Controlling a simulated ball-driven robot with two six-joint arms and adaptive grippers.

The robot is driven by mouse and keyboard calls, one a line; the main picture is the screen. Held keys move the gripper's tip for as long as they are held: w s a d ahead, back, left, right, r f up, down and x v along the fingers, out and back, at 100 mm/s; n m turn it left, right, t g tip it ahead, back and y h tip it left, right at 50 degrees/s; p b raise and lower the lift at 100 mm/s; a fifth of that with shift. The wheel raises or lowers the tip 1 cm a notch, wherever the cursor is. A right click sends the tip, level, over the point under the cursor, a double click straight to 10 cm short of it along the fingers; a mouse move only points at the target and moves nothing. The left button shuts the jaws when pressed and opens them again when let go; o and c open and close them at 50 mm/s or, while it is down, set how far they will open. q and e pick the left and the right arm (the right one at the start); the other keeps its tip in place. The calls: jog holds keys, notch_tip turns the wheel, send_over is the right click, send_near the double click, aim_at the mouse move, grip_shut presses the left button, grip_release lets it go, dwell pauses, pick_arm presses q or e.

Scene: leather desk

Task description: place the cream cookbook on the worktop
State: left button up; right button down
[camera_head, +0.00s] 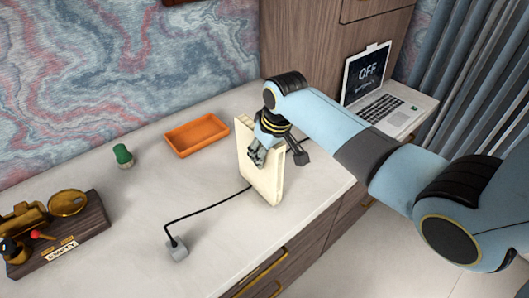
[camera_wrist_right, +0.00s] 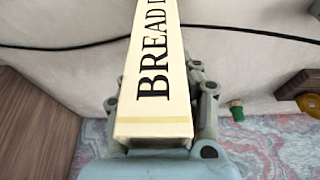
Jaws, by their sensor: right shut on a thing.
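The cream cookbook (camera_head: 268,183) is upright and slightly tilted over the right part of the pale worktop (camera_head: 215,230), near its front edge. My right gripper (camera_head: 259,150) is shut on it near its upper part. In the right wrist view, the cookbook's spine (camera_wrist_right: 155,60) shows black letters reading "BREAD", and the fingers of my right gripper (camera_wrist_right: 160,108) are on both sides of it. I cannot tell whether its lower end touches the worktop. My left gripper is not in view.
An orange tray (camera_head: 197,134) lies behind and left of the book. A green-topped object (camera_head: 123,155) stands farther left. A black cable runs behind the book to a grey block (camera_head: 177,250). A wooden stand (camera_head: 60,236) is far left; a laptop (camera_head: 385,100) is right.

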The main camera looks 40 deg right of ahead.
jog(key=c, duration=1)
grip_release()
jog(key=shift+o, duration=0.2)
jog(key=v, duration=1.2)
jog(key=shift+s, duration=0.1)
jog(key=shift+a, duration=0.1)
